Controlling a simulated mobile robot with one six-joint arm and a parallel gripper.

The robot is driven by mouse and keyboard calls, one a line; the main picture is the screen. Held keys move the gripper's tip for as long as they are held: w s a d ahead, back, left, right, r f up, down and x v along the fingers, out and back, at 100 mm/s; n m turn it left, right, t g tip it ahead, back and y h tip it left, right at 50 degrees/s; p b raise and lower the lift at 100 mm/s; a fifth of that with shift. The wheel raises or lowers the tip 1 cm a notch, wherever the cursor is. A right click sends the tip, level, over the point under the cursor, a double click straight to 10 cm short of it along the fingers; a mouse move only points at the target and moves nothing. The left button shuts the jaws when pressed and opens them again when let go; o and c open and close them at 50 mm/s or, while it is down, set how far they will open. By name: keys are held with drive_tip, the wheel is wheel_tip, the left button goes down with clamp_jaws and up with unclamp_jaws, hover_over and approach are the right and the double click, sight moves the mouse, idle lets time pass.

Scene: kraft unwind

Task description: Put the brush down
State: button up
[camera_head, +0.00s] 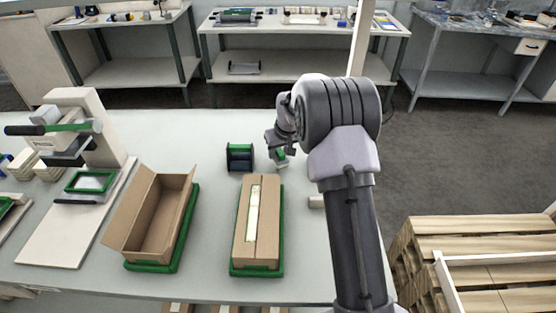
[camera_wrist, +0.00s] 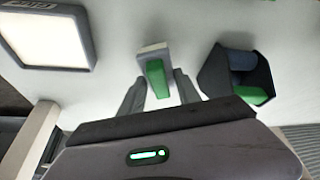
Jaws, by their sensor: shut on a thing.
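The brush shows in the wrist view as a green handle (camera_wrist: 155,75) with a pale block (camera_wrist: 153,49) at its far end. My gripper (camera_wrist: 159,88) has its two grey fingers on either side of the green part and is shut on it. In the head view my gripper (camera_head: 280,152) is low over the table, just right of a dark holder, with a bit of the green brush (camera_head: 281,158) showing under it. My arm hides part of this area. I cannot tell whether the brush touches the table.
The dark blue and green holder (camera_head: 240,157) stands close by, also in the wrist view (camera_wrist: 236,74). A closed carton (camera_head: 241,230) on a green tray lies in front. An open carton (camera_head: 153,215) and a press (camera_head: 85,135) stand left. The table behind the holder (camera_head: 200,130) is clear.

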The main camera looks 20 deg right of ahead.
drive_tip(key=shift+f, duration=0.9)
drive_tip(key=shift+f, duration=0.2)
drive_tip(key=o, duration=1.2)
drive_tip(key=shift+r, duration=0.1)
